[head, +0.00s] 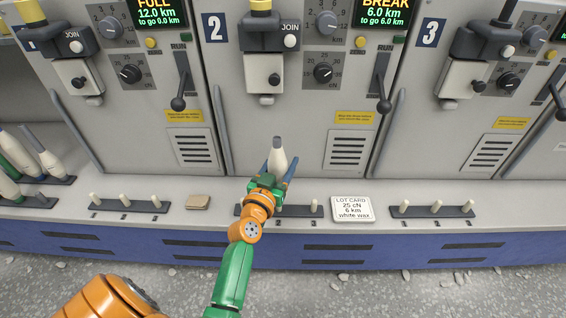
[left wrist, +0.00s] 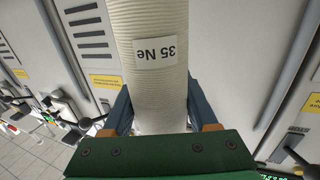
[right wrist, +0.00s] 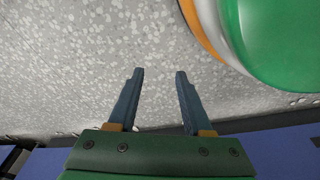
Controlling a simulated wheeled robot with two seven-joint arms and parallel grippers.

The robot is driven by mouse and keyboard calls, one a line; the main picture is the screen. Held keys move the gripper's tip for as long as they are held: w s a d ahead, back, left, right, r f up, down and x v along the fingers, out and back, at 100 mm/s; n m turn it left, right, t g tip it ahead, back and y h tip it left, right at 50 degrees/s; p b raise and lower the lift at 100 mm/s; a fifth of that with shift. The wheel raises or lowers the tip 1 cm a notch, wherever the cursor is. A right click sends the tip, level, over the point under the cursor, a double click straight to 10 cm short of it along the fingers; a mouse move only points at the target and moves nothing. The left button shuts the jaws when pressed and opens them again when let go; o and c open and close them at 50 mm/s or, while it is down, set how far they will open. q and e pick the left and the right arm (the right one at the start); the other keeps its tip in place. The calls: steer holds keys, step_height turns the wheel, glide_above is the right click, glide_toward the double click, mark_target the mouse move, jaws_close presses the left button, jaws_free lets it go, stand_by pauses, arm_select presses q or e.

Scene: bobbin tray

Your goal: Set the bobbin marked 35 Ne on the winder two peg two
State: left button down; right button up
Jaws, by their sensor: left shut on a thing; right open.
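My left gripper (head: 279,172) is shut on a white cone-shaped bobbin (head: 278,158) and holds it upright in front of winder two. In the left wrist view the bobbin (left wrist: 155,85) carries a label reading 35 Ne, upside down, between the two fingers (left wrist: 160,115). Winder two's peg rail (head: 303,212) lies on the ledge below. One peg (head: 314,204) shows at its right end; my gripper and arm hide the middle and much of the left. I cannot tell the gap between bobbin and pegs. My right gripper (right wrist: 158,75) is open and empty over the speckled floor.
A lot card (head: 352,209) reading 25 cN, 6 km, white wax stands right of the rail. A brown block (head: 198,202) lies to its left. Other peg rails stand empty at left (head: 130,205) and right (head: 433,211). Several bobbins (head: 42,153) stand at far left.

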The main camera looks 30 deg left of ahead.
mark_target(283, 172)
arm_select(q)
steer(key=shift+f+b, duration=0.75)
steer(key=shift+f, duration=0.2)
arm_select(e)
steer(key=w+r, duration=0.2)
steer(key=r, duration=0.1)
steer(key=shift+w+a+r, duration=0.2)
steer(key=shift+w+a, duration=0.1)
steer(key=shift+a, duration=0.1)
steer(key=shift+r, duration=0.2)
arm_select(q)
steer(key=shift+f+b, duration=0.35)
steer(key=shift+f, duration=0.3)
arm_select(e)
steer(key=shift+f, duration=0.6)
arm_select(q)
steer(key=shift+c, duration=2.3)
jaws_free()
steer(key=shift+r, duration=0.1)
arm_select(e)
steer(key=shift+r, duration=0.1)
arm_select(q)
steer(key=p+v, duration=0.2)
steer(key=v, duration=0.9)
arm_select(e)
steer(key=shift+r, duration=0.95)
